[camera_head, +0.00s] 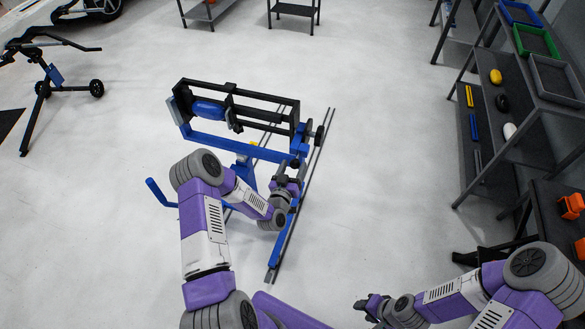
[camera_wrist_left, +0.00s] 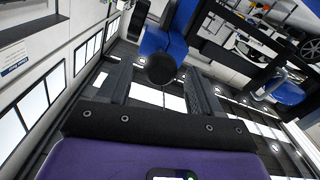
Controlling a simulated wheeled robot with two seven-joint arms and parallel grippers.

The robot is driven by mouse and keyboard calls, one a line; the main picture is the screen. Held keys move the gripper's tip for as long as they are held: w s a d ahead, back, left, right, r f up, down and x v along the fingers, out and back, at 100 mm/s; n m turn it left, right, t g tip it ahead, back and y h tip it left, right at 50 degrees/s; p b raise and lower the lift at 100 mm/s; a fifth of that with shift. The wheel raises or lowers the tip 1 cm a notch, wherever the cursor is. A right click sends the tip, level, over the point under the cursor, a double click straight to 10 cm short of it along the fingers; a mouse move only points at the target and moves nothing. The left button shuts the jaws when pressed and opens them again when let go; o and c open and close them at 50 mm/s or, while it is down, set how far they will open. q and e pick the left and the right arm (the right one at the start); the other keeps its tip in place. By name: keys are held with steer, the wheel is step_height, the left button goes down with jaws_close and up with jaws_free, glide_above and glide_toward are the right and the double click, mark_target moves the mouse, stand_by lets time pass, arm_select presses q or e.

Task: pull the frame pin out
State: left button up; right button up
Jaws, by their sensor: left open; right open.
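The blue and black frame (camera_head: 240,108) stands on the floor in the middle of the head view. In the left wrist view a black round knob (camera_wrist_left: 161,68), which looks like the frame pin's end, sits on a blue part (camera_wrist_left: 158,42) of the frame. My left gripper (camera_head: 287,179) is at the frame's lower right end. Its open fingers (camera_wrist_left: 158,85) lie on either side of the knob in the wrist view; I cannot tell whether they touch it. My right gripper (camera_head: 371,304) is open and empty at the bottom, away from the frame.
Long dark rails (camera_head: 318,150) lie along the frame's right side. A blue handle (camera_head: 158,192) sticks out on its left. A dark shelf (camera_head: 500,110) with trays and tools stands at the right. The floor between frame and shelf is clear.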

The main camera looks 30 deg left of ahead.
arm_select(q)
steer(key=s+d, duration=0.1)
steer(key=s, duration=0.6)
steer(key=shift+s, duration=0.25)
steer(key=shift+d, duration=0.1)
